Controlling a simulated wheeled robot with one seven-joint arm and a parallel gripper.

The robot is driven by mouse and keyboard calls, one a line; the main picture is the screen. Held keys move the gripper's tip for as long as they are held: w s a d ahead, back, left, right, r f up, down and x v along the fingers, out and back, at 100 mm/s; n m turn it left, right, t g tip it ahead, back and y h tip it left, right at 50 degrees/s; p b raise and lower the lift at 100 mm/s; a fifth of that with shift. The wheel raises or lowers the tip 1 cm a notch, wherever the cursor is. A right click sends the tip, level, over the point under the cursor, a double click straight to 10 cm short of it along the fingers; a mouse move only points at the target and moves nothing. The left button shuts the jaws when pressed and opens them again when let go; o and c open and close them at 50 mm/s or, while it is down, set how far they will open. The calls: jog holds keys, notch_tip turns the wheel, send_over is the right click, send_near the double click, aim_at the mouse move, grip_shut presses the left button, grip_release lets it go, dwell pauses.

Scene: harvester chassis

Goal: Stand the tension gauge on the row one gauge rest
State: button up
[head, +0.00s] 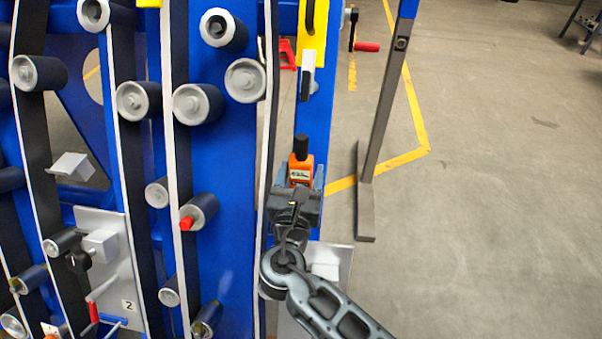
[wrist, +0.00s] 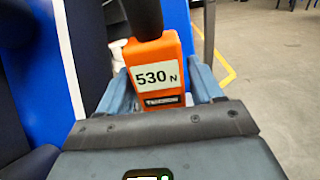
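The tension gauge (head: 301,172) is an orange block with a black top, standing upright between the two blue-grey fingers of my gripper (head: 299,182). In the wrist view the gauge (wrist: 158,72) reads 530 N, with a finger close against each side, so my gripper looks shut on it. It is in front of the blue frame's right upright. Below my gripper, a pale plate (head: 341,258) carries a white block (head: 326,263), partly hidden by my arm. No row number shows on that plate, so I cannot tell whether this is the row one rest.
The blue frame (head: 225,130) holds several rollers and dark belts. A plate marked 2 (head: 127,306) with a white block (head: 101,243) is at lower left. A grey post (head: 378,110) stands right of the gauge.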

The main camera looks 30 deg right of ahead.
jog(key=shift+o, duration=1.4)
jog(key=b+v, duration=0.1)
jog(key=v, duration=0.6)
jog(key=shift+s+a, duration=0.25)
jog(key=shift+s, duration=0.05)
